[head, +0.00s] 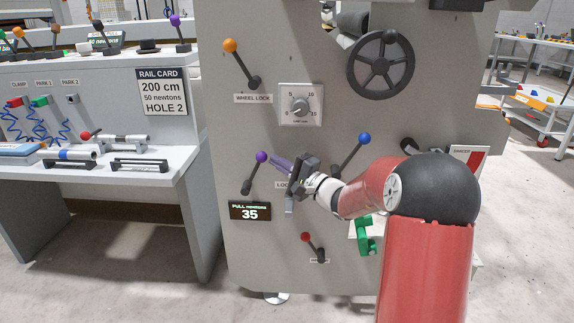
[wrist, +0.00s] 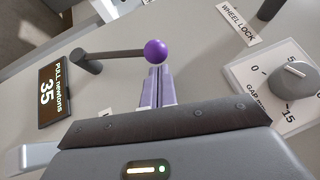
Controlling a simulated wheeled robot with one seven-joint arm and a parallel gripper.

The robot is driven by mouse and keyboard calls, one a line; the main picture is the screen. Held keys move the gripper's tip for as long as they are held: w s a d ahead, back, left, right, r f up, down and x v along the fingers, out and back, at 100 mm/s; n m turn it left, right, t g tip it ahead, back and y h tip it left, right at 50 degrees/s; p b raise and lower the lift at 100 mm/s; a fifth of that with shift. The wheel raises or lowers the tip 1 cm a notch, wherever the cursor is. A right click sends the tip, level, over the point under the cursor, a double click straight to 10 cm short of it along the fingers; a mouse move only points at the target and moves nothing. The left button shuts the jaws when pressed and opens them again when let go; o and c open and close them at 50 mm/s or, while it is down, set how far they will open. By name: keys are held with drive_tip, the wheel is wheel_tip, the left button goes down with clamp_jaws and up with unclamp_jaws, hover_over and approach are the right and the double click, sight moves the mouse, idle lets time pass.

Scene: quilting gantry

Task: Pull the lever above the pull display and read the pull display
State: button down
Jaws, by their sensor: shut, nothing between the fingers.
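The lever with a purple ball knob (head: 262,157) stands on the grey machine panel just above the pull display (head: 250,211). The display reads "PULL newtons 35". In the wrist view the purple knob (wrist: 156,51) is at the end of a dark rod, and the display (wrist: 50,92) is at the left, also showing 35. My gripper (head: 275,160) is shut and empty, with its purple-grey fingers (wrist: 156,82) pointing at the knob. The fingertips are at or very close to the knob; I cannot tell whether they touch.
A wheel lock lever with an orange knob (head: 230,45), a gap dial (head: 300,105), a handwheel (head: 380,65), a blue-knobbed lever (head: 364,139) and a red-knobbed lever (head: 306,238) are on the same panel. The rail card (head: 162,92) reads 200 cm, 50 newtons, hole 2.

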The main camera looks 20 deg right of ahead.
drive_tip(key=shift+a+r, duration=0.1)
idle(0.3)
drive_tip(key=a+r+n+g+h+p, duration=0.1)
drive_tip(key=a, duration=0.1)
drive_tip(key=w+a+r+n+g+h+p, duration=0.1)
drive_tip(key=a+r+g, duration=0.1)
drive_tip(key=w+a+r+n+g+h+p, duration=0.1)
drive_tip(key=a+n, duration=0.1)
drive_tip(key=a, duration=0.1)
drive_tip(key=shift+w+r+h, duration=0.1)
drive_tip(key=shift+r+h, duration=0.05)
drive_tip(key=shift+h, duration=0.15)
drive_tip(key=shift+w+a+g+h+p, duration=0.2)
drive_tip(key=shift+a+g+h+p, duration=0.25)
drive_tip(key=shift+a+p, duration=0.3)
drive_tip(key=shift+w+a+f+n+g+h+p, duration=0.25)
drive_tip(key=shift+a+n+g+h+p, duration=0.15)
drive_tip(key=shift+a+p, duration=0.25)
drive_tip(key=shift+d, duration=0.1)
